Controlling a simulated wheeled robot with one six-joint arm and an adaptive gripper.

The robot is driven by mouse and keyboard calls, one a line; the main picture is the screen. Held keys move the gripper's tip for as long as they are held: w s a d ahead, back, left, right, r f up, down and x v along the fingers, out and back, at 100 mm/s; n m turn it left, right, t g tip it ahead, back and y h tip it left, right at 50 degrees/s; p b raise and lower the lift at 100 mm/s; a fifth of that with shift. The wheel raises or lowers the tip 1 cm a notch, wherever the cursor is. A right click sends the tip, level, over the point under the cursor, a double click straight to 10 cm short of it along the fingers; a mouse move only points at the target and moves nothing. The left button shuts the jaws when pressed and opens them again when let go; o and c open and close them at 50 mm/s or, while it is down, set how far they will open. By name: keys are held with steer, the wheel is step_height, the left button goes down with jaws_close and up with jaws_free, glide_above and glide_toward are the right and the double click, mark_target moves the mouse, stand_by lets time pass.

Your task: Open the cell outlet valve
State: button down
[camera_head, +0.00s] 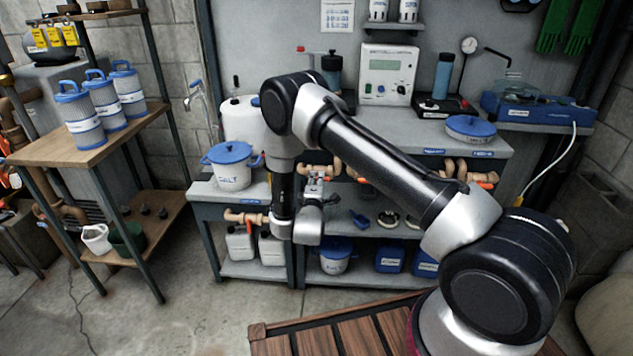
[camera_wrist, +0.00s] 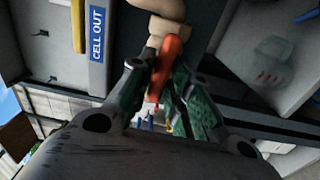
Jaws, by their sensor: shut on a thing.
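The cell outlet valve has an orange-red lever handle (camera_wrist: 167,58) on a beige pipe (camera_wrist: 163,8). A blue label reading "CELL OUT" (camera_wrist: 97,35) is beside it in the wrist view. My gripper (camera_wrist: 160,82) is shut on the handle, with a green-padded finger on each side of it. In the head view my gripper (camera_head: 315,188) is at the front of the workbench, below the benchtop edge, by the beige pipework (camera_head: 322,170). My wrist hides much of the valve there, so I cannot tell the handle's angle from that view.
Other orange-handled valves sit at the left (camera_head: 262,219) and right (camera_head: 484,178) of the bench (camera_head: 460,145). A blue-lidded bucket (camera_head: 232,168) stands on the benchtop's left. A lower shelf holds jugs and tubs. A filter rack (camera_head: 120,150) stands left, with open floor between.

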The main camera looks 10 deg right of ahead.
steer(key=shift+f, duration=0.1)
stand_by(0.3)
steer(key=c, duration=1.4)
jaws_free()
steer(key=shift+c, duration=0.2)
steer(key=v, duration=1.2)
